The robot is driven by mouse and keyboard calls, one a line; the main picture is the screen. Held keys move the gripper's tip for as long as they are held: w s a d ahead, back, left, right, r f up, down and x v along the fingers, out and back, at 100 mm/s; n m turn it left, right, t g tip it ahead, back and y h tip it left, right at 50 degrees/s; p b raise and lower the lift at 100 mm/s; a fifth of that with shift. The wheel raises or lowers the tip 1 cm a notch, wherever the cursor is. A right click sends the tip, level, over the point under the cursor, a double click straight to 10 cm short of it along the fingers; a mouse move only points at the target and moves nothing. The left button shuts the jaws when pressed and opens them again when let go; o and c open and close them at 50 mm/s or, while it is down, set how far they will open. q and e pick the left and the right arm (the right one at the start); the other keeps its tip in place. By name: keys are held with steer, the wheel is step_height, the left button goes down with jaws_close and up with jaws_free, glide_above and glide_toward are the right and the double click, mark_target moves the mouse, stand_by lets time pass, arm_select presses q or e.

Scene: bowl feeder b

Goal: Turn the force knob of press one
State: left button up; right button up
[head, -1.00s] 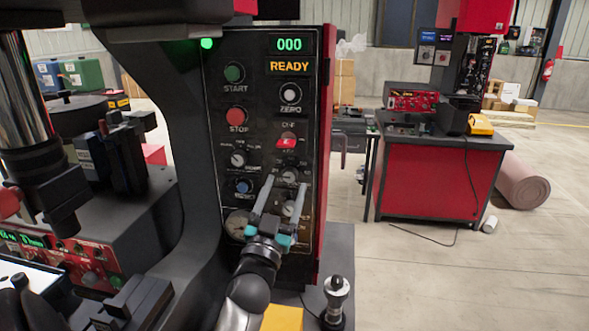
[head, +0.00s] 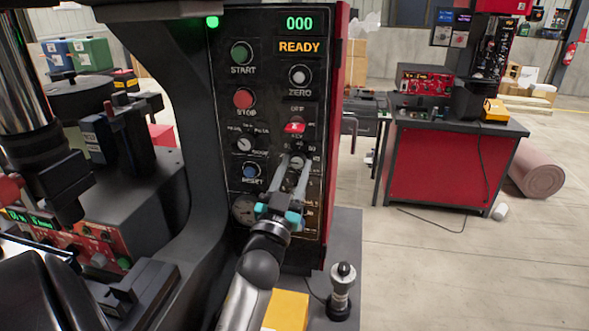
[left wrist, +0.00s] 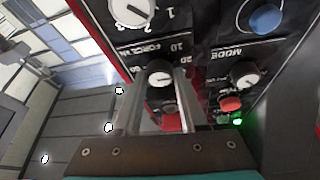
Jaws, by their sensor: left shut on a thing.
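The press control panel (head: 224,120) is black, with a green 000 readout and an orange READY sign. The force knob (head: 297,162) is a small round dial with a pale face, low on its right half. It also shows in the left wrist view (left wrist: 160,73), beside a partly hidden FORCE label. My left gripper (head: 295,164) reaches it from below, one finger on each side, shut on the knob. In the left wrist view the fingertips (left wrist: 160,82) flank the knob and cover part of its lower edge. My right gripper is not in view.
A red lit switch (head: 295,127) sits just above the knob, and a blue RESET button (head: 251,171) is to the left. A black-topped joystick (head: 342,290) stands at the bottom. Open floor lies to the right.

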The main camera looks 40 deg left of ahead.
arm_select(q)
jaws_close()
steer(key=shift+r, duration=0.1)
steer(key=m+h+p, duration=0.1)
steer(key=m, duration=0.1)
steer(key=m+h+p, duration=0.1)
steer(key=m, duration=0.1)
steer(key=m+p, duration=0.2)
steer(key=shift+a+r+h, duration=0.1)
steer(key=shift+r+h, duration=0.15)
steer(key=shift+h, duration=0.15)
steer(key=m+h+p, duration=0.2)
steer(key=m+p, duration=0.1)
steer(key=m, duration=0.1)
steer(key=shift+a, duration=0.1)
steer(key=shift+s+m+h+p, duration=0.1)
steer(key=shift+m+h+p, duration=0.3)
steer(key=shift+m+p, duration=0.5)
